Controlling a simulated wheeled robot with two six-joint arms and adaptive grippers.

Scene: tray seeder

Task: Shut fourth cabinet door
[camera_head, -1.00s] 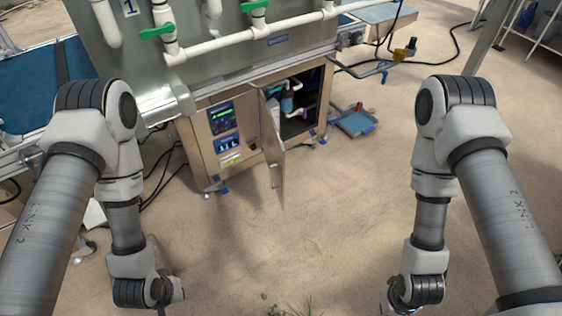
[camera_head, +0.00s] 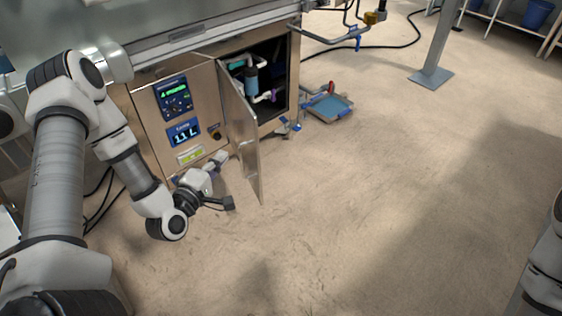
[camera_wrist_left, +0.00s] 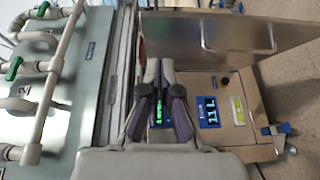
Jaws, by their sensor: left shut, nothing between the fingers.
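The open cabinet door (camera_head: 241,135) is a metal panel on the steel cabinet (camera_head: 150,112), swung outward from its left edge and standing well away from the frame. The dark opening behind it shows pipes and a pump-like unit. My left gripper (camera_head: 230,203) is shut and empty, left of the door and apart from it in the picture. In the left wrist view the shut fingers (camera_wrist_left: 160,68) point toward the cabinet front. The door (camera_wrist_left: 225,40) shows there with a thin bar handle (camera_wrist_left: 270,35). My right gripper is out of view.
The cabinet front has a green-lit display (camera_head: 174,95), a blue display (camera_head: 183,131) and a dark knob (camera_head: 215,132). Open floor lies in front of the door. A grey post (camera_head: 436,50) stands behind right.

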